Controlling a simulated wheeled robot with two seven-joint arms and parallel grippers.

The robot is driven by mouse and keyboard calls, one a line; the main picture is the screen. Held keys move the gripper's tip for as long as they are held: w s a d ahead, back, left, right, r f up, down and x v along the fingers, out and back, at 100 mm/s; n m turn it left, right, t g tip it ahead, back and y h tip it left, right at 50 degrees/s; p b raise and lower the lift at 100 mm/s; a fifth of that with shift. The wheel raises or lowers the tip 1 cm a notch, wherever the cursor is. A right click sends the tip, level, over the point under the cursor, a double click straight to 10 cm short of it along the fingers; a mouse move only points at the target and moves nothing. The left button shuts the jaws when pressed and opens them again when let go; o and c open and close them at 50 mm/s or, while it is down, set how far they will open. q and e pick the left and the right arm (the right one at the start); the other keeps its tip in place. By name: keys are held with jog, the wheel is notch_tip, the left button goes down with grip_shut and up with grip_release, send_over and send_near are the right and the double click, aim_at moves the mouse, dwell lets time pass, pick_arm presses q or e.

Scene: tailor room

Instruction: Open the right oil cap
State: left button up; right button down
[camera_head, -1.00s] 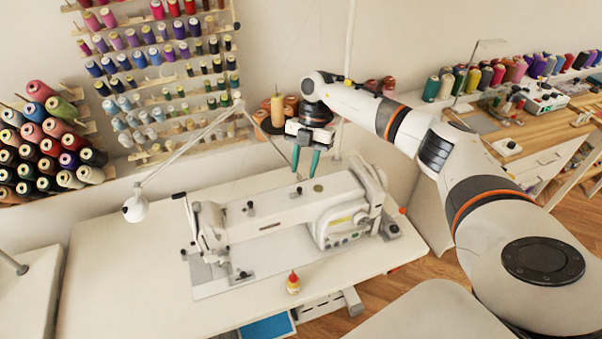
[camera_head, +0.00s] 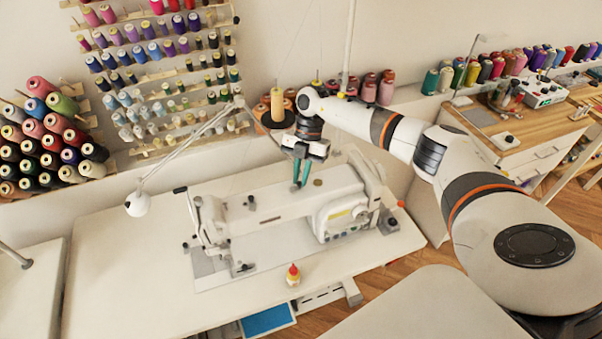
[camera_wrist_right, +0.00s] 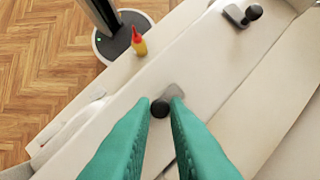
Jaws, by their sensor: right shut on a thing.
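The white sewing machine (camera_head: 275,207) stands on the white table. My right gripper (camera_head: 299,186) reaches down from above to the top of the machine arm, with its green fingers close together. In the right wrist view the fingertips (camera_wrist_right: 165,103) are on either side of a small dark round cap (camera_wrist_right: 160,108) with a grey piece beside it, and are shut on it. The fingers hide this right oil cap in the head view. Another dark cap (camera_head: 250,203) stands farther left on the machine; it also shows in the wrist view (camera_wrist_right: 253,12). My left gripper is not in view.
A yellow bottle with a red tip (camera_head: 293,275) stands on the table (camera_head: 130,280) in front of the machine. A lamp (camera_head: 138,204) stands to the left. Thread spools fill the wall racks behind. The table's left part is clear.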

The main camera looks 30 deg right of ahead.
jog(key=n+b, duration=0.2)
jog(key=n+g+h+b, duration=0.1)
jog(key=n, duration=0.1)
jog(key=shift+w+a+f+b, duration=0.1)
jog(key=shift+w+b, duration=0.15)
jog(key=shift+b, duration=0.05)
jog(key=n+b, duration=0.1)
jog(key=n+h+b, duration=0.1)
jog(key=n, duration=0.1)
jog(key=n+g+h+b, duration=0.1)
jog(key=n, duration=0.1)
jog(key=shift+a, duration=0.25)
jog(key=n+h+b, duration=0.1)
jog(key=n+b, duration=0.1)
jog(key=n, duration=0.2)
jog(key=shift+a, duration=0.15)
jog(key=shift+a+r+n+h+b, duration=0.15)
jog(key=shift+n+h+b, duration=0.45)
jog(key=shift+n, duration=0.8)
jog(key=c, duration=1.4)
grip_release()
jog(key=shift+c, duration=0.2)
